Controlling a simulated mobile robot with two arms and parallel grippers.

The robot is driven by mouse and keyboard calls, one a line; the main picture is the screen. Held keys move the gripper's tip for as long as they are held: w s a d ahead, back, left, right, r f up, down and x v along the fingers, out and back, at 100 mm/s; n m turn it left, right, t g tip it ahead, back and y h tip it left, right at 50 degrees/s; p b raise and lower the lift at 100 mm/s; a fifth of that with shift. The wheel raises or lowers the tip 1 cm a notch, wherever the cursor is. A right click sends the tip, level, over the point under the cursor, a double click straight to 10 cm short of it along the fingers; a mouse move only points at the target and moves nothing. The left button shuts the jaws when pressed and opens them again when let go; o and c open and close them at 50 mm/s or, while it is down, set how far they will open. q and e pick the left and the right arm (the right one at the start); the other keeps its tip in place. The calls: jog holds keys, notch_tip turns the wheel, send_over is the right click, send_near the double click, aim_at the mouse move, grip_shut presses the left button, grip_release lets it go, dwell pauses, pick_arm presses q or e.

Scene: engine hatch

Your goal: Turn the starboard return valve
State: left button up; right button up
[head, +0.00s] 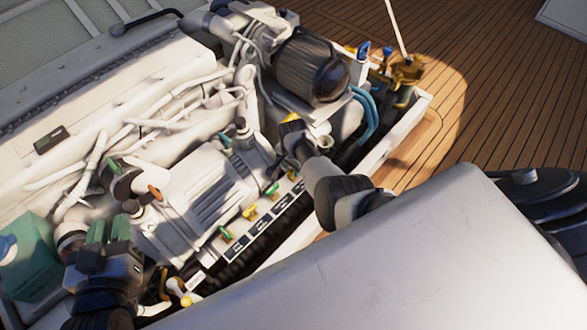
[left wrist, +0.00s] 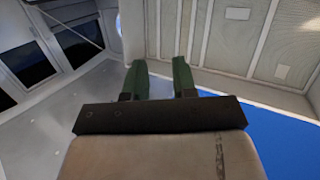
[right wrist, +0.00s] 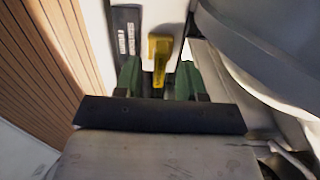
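A yellow valve handle (right wrist: 160,55) shows in the right wrist view, between the green fingers of my right gripper (right wrist: 158,80). The fingers are open, with a gap beside the handle. A dark label plate (right wrist: 127,35) lies left of it; its text is unreadable. In the head view my right gripper (head: 291,143) reaches over the engine close to a yellow part (head: 290,118); its fingertips are hard to make out. I cannot tell whether this is the same handle. My left gripper (head: 108,230) is over the lower left of the engine; its wrist view shows open, empty fingers (left wrist: 158,80).
A labelled row holds several small valves, including a yellow handle (head: 250,212) and a green one (head: 226,234). A dark round cylinder (head: 310,70) stands behind my right gripper. The hatch rim (head: 400,125) borders it; wooden deck (head: 490,70) beyond is clear.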

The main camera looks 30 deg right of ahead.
pick_arm(q)
jog(key=shift+w+d+r+t, duration=0.15)
jog(key=shift+d+r+t, duration=0.05)
jog(key=shift+r+t, duration=0.5)
pick_arm(e)
jog(key=shift+f, duration=0.35)
grip_shut()
pick_arm(q)
jog(key=shift+f, duration=0.1)
pick_arm(e)
jog(key=shift+n, duration=0.3)
jog(key=n, duration=0.2)
jog(key=shift+n+p, duration=0.3)
jog(key=shift+p, duration=0.1)
jog(key=n, duration=0.4)
jog(key=shift+n+p, duration=0.3)
jog(key=shift+p, duration=0.05)
jog(key=n, duration=0.4)
pick_arm(q)
jog(key=s+a+f+g+y, duration=0.1)
jog(key=s+a+f+g, duration=0.1)
jog(key=f+g, duration=0.4)
jog(key=shift+s, duration=0.65)
pick_arm(e)
jog(key=n, duration=0.6)
jog(key=shift+s, duration=0.1)
